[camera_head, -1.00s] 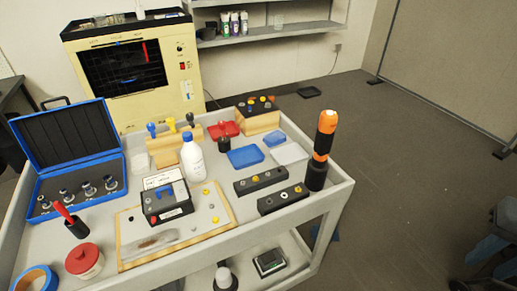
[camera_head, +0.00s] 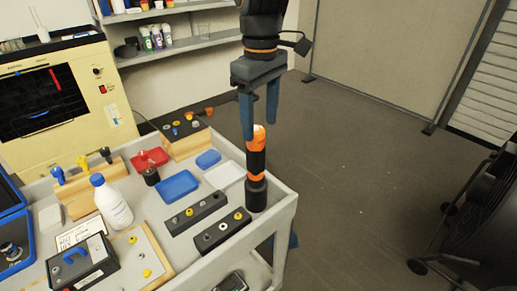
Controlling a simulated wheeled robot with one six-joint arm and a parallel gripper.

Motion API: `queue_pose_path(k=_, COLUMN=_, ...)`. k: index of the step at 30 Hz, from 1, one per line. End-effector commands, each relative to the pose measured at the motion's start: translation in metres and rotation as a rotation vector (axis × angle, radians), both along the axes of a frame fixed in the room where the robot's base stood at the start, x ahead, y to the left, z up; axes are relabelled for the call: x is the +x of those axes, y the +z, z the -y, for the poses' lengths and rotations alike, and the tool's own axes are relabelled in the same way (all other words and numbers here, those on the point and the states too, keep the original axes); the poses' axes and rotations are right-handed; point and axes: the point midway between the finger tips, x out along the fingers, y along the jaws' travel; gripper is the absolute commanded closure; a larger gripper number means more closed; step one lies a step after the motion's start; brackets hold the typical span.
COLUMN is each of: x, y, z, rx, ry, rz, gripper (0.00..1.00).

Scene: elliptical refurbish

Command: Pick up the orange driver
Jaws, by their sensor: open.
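The orange driver (camera_head: 256,163) is an orange and black cylinder. It stands upright in a dark round holder (camera_head: 256,194) at the right corner of the grey cart (camera_head: 283,196). My gripper (camera_head: 259,130) points down from the top of the view, with its two blue-grey fingers apart. The fingertips are around the height of the driver's top, one on each side of it in the picture. I cannot tell from this one view whether the driver is truly between the fingers or whether they touch it.
Two black blocks with knobs (camera_head: 222,231) lie left of the driver. Blue trays (camera_head: 177,186), a white tray (camera_head: 224,174) and a white bottle (camera_head: 112,204) stand further left. Open floor (camera_head: 360,180) lies to the right, with a dark wheeled object (camera_head: 470,220) at the edge.

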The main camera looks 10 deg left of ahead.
Motion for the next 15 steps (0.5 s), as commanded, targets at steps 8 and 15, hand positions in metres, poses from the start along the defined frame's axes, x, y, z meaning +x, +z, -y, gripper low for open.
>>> queue_pose_path(k=8, x=-0.002, y=-0.006, z=-0.018, rx=-0.007, ry=0.067, rz=-0.009, gripper=0.41)
queue_pose_path(k=15, x=0.0, y=-0.031, z=-0.012, rx=-0.007, ry=0.061, rz=-0.01, gripper=0.41)
